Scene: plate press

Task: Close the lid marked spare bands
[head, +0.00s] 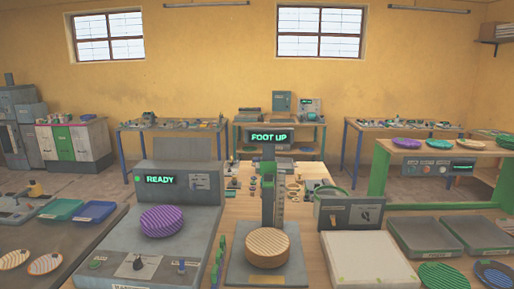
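No lid with a readable "spare bands" mark shows in the head view. The small labels are too blurred to read. A plain grey upright panel (182,148) stands behind the machine whose display reads READY; I cannot tell whether it is a lid. Neither my left nor my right gripper is in view.
The READY machine (205,245) bears a purple striped disc (162,221). A stand with a FOOT UP display (268,137) has a tan striped disc (267,246) at its base. Trays (412,236) and a white panel (366,258) lie right. Green (62,210) and blue trays (95,212) lie left.

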